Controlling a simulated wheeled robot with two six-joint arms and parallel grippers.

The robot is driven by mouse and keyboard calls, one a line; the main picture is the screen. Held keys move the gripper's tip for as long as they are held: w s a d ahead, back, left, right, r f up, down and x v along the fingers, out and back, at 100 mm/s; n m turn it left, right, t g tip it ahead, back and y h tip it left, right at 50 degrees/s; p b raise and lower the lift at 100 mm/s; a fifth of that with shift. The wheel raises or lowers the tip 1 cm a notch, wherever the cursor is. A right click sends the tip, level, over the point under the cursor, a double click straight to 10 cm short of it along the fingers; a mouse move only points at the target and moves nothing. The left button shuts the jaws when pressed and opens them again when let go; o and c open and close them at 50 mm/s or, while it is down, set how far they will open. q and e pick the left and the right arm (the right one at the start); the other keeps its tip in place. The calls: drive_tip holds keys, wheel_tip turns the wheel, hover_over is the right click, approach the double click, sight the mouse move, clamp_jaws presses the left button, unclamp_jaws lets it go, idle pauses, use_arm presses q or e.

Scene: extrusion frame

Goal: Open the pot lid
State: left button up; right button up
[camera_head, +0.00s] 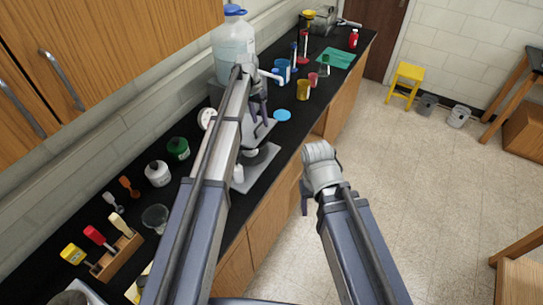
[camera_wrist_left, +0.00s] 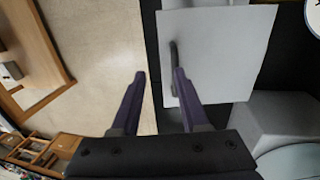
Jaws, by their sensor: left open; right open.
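No pot or lid can be told for certain in either view. In the left wrist view, a light grey square panel (camera_wrist_left: 235,55) has a dark curved handle (camera_wrist_left: 175,68) near its left edge. My left gripper (camera_wrist_left: 160,74) is open and empty. Its right fingertip appears close to the handle in the picture; I cannot tell whether they touch. In the head view my left gripper (camera_head: 262,100) hangs over the black counter, in front of a large clear jug with a blue cap (camera_head: 232,44). My right gripper (camera_head: 304,196) is over the floor beside the counter, its fingers partly hidden.
The black counter (camera_head: 215,185) holds a white jar (camera_head: 158,174), a green jar (camera_head: 178,148), a wooden rack (camera_head: 118,256), several cups and a teal mat (camera_head: 334,58). Wooden cabinets (camera_head: 85,55) hang at the left. The floor (camera_head: 440,180) to the right is mostly clear.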

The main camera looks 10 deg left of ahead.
use_arm(q)
drive_tip(key=s+d+f+b, duration=0.3)
drive_tip(key=s, duration=0.3)
drive_tip(key=s+d+f+y+b, duration=0.1)
drive_tip(key=s+d+f+b, duration=0.2)
drive_tip(key=s+f, duration=0.1)
drive_tip(key=shift+s+d+f+b, duration=0.15)
drive_tip(key=shift+s+f+b, duration=0.2)
drive_tip(key=shift+s, duration=0.55)
